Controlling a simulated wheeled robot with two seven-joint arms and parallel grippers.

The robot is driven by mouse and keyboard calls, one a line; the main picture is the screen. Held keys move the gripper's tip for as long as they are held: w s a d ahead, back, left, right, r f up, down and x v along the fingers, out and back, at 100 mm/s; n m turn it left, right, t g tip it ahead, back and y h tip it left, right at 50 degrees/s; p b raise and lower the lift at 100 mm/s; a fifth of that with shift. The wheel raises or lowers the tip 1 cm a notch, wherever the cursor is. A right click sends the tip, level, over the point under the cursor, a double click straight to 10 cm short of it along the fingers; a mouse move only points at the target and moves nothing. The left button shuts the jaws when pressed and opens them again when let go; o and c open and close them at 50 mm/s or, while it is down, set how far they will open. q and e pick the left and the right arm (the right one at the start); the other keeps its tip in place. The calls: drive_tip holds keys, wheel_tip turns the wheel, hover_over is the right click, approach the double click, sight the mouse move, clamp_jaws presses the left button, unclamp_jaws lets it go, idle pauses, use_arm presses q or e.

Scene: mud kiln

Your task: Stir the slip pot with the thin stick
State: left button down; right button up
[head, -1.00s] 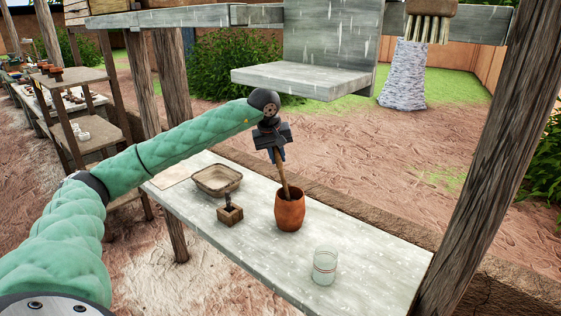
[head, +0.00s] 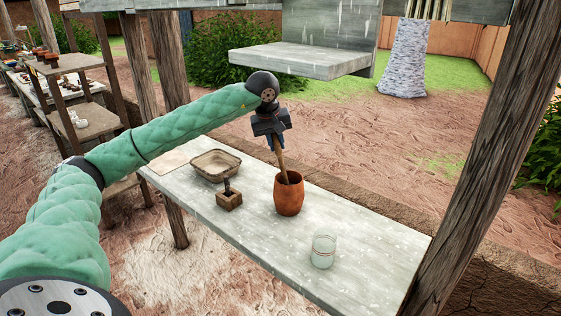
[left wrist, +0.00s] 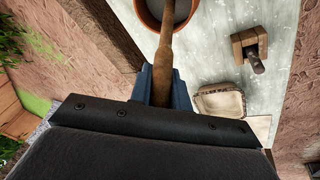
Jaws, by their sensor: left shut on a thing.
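The slip pot (head: 289,194) is a brown clay pot standing upright on the grey table. The thin stick (head: 283,165) is brown wood and slants down into the pot's mouth; its lower end is hidden inside. My left gripper (head: 276,142) is shut on the stick above the pot's rim. In the left wrist view the stick (left wrist: 166,55) runs from between the blue fingers (left wrist: 162,85) into the pot (left wrist: 150,8), where grey slip shows. The stick's contact with the pot wall cannot be told. My right gripper is not in view.
On the table (head: 255,240) a clear glass (head: 323,252) stands right of the pot. A small wooden block holder (head: 229,199) and a shallow tan basin (head: 215,164) stand to its left. A grey shelf (head: 300,62) hangs behind; a wooden post (head: 470,160) rises at the right.

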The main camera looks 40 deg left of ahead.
use_arm(q)
drive_tip(key=shift+f, duration=0.3)
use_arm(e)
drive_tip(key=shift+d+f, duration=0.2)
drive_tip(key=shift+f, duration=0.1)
use_arm(q)
drive_tip(key=shift+f+b, duration=0.3)
drive_tip(key=shift+b, duration=0.2)
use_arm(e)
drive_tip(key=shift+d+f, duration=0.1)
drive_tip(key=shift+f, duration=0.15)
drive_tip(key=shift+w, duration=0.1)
use_arm(q)
drive_tip(key=c, duration=1.2)
unclamp_jaws()
drive_tip(key=shift+c, duration=0.2)
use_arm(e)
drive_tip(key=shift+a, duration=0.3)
use_arm(q)
drive_tip(key=b+v, duration=0.1)
drive_tip(key=v, duration=0.6)
drive_tip(key=shift+s+r, duration=0.1)
drive_tip(key=shift+r, duration=0.2)
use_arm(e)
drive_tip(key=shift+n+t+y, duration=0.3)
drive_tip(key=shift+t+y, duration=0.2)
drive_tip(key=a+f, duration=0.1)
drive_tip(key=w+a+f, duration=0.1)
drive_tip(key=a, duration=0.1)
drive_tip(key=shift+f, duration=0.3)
